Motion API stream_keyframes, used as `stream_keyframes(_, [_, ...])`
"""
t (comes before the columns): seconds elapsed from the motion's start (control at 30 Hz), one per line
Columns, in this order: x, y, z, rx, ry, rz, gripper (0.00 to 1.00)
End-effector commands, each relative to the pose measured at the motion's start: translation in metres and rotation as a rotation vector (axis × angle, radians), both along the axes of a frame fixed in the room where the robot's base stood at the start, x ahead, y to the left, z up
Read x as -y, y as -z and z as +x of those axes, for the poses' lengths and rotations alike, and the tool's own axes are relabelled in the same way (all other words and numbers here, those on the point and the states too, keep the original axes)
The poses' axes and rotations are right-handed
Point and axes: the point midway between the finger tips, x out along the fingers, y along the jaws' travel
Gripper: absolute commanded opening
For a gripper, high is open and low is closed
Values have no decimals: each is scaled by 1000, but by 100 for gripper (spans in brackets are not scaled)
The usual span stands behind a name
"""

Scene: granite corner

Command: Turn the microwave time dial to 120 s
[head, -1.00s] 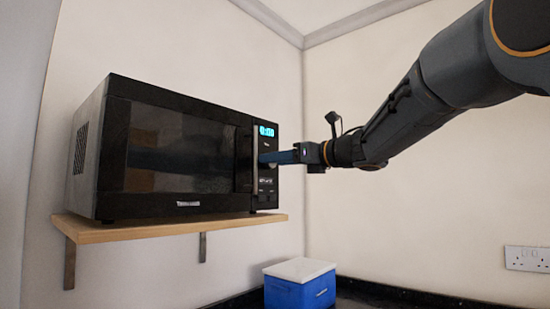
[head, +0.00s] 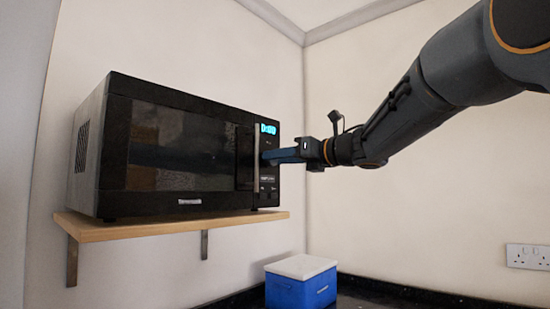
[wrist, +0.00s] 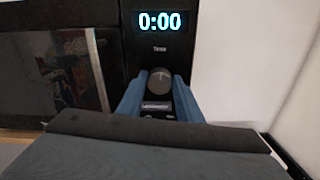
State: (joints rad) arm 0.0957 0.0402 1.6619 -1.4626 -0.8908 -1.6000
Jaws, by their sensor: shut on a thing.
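The black microwave (head: 175,150) stands on a wooden wall shelf, its door closed. Its display (wrist: 160,21) reads 0:00 in the wrist view. The round dark time dial (wrist: 159,80) is below the display, with a light pointer mark that looks close to upright. My gripper (wrist: 158,88) has its blue fingers on either side of the dial, and it is shut on it. In the head view my gripper (head: 272,157) reaches the control panel from the right, and its fingers hide the dial.
The wooden shelf (head: 165,229) has metal brackets beneath it. A blue box with a white lid (head: 300,291) sits on the dark counter below. The microwave's door handle (head: 255,158) is just left of my fingers. A wall socket (head: 527,257) is at the right.

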Motion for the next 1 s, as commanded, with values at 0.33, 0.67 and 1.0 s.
stream_keyframes(0.33, [2, 0, 0, -222, 1, 216, 10])
stream_keyframes(0.67, [3, 1, 1, -445, 2, 439, 10])
stream_keyframes(1.0, [3, 2, 2, -676, 2, 668, 10])
